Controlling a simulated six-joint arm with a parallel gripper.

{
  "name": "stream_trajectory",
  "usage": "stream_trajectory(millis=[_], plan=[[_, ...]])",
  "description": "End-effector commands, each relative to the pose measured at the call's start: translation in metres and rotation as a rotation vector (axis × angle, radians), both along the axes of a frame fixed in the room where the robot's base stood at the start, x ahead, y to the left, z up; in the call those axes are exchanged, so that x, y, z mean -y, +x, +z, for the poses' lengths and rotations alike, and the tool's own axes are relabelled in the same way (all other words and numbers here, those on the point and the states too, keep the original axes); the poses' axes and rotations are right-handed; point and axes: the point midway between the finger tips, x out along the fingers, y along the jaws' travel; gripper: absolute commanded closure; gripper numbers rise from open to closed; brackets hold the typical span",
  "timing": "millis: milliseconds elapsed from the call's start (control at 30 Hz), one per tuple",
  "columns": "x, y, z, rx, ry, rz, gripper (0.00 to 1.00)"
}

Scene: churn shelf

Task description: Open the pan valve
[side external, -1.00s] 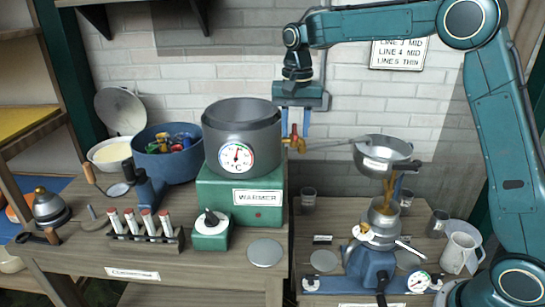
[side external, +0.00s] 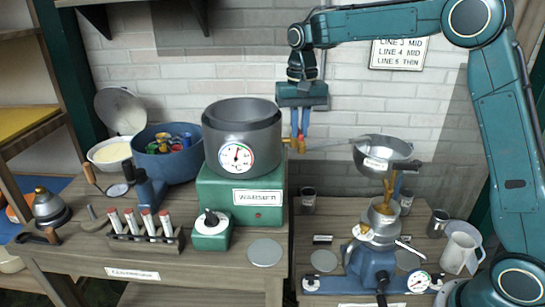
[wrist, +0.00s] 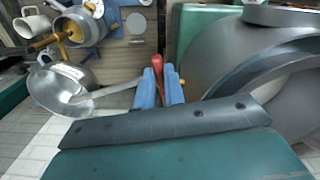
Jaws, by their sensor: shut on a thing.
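The grey pan (side external: 240,130) with a round dial stands on the green warmer (side external: 240,200). A brass valve (side external: 290,142) with a red handle sits on its right side. A pale spout (side external: 335,142) runs from there to a metal bowl (side external: 385,150). An amber stream (side external: 388,188) runs below the bowl into the metal vessel (side external: 382,222). My gripper (side external: 300,134) is at the valve from above. In the wrist view its blue fingers (wrist: 159,90) are shut on the red handle (wrist: 169,82); they hide part of it.
A blue tub (side external: 168,158) of coloured items, a rack of tubes (side external: 142,232) and a small green device (side external: 211,230) stand left of and before the warmer. A white jug (side external: 460,252) stands far right. The air above the pan is clear.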

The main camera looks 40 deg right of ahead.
Motion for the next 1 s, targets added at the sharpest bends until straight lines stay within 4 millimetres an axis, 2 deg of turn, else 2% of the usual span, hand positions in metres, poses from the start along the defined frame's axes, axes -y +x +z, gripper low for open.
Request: stream_trajectory(millis=[500, 1000], plan=[[0.021, -0.006, 0.001, 0.005, -0.001, 0.471, 1.00], [0.041, -0.002, 0.001, 0.006, -0.002, 0.946, 1.00]])
